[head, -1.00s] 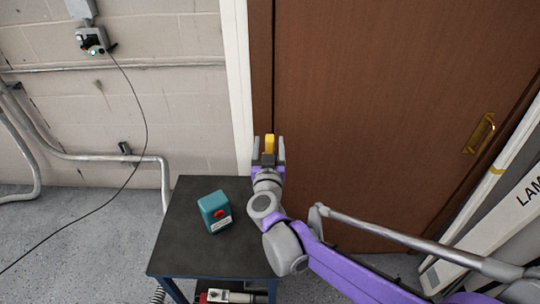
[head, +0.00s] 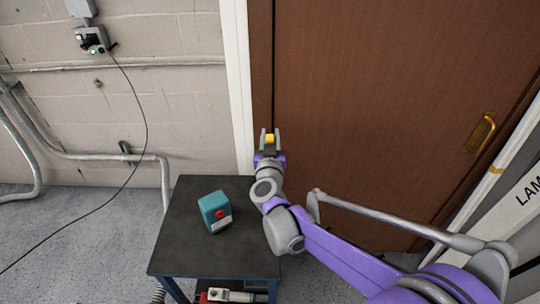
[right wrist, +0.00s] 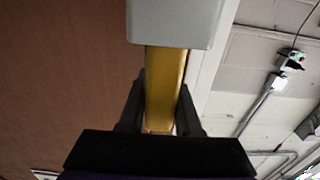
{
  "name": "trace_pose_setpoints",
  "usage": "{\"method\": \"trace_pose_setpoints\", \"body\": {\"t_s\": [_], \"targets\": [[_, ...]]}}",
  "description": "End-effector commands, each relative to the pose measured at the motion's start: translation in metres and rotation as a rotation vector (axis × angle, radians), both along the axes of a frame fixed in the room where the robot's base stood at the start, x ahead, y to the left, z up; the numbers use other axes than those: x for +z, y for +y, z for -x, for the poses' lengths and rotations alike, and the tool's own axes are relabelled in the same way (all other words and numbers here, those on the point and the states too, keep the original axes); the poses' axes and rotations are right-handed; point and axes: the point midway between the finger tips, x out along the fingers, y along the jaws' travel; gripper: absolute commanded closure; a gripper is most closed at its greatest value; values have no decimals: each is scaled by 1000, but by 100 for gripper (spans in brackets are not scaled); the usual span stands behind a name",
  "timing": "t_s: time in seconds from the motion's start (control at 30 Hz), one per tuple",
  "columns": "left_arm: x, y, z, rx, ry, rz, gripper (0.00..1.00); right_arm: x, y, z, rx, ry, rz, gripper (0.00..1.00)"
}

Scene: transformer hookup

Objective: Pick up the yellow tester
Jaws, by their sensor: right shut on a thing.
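The yellow tester (head: 270,139) is between the fingers of my right gripper (head: 270,137), which is shut on it. It is held up above the far right edge of the cart, in front of the wooden door. In the right wrist view the yellow tester (right wrist: 165,85) shows as a long yellow body between the two dark fingers (right wrist: 160,105), with a pale grey block at its upper end. My left gripper is not in view.
A teal box (head: 215,212) with a red button stands on the dark cart top (head: 185,245). A brown door (head: 390,100) with a brass handle is behind my right arm. A wall box (head: 90,38) with a hanging cable is at upper left.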

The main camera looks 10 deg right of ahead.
Motion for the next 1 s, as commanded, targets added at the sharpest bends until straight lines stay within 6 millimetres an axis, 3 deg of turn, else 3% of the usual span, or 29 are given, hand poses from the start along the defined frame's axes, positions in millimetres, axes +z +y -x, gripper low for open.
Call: {"method": "trace_pose_setpoints", "body": {"t_s": [0.37, 0.57, 0.77, 1.0], "targets": [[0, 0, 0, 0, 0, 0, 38, 1, 0, 0, 0, 0, 0, 100], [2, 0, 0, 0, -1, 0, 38, 15, 0, 0, 0, 0, 0, 100], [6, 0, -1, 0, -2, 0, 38, 49, 0, 0, 0, 0, 0, 100], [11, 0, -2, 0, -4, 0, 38, 103, 0, 0, 1, 0, -1, 100]]}}
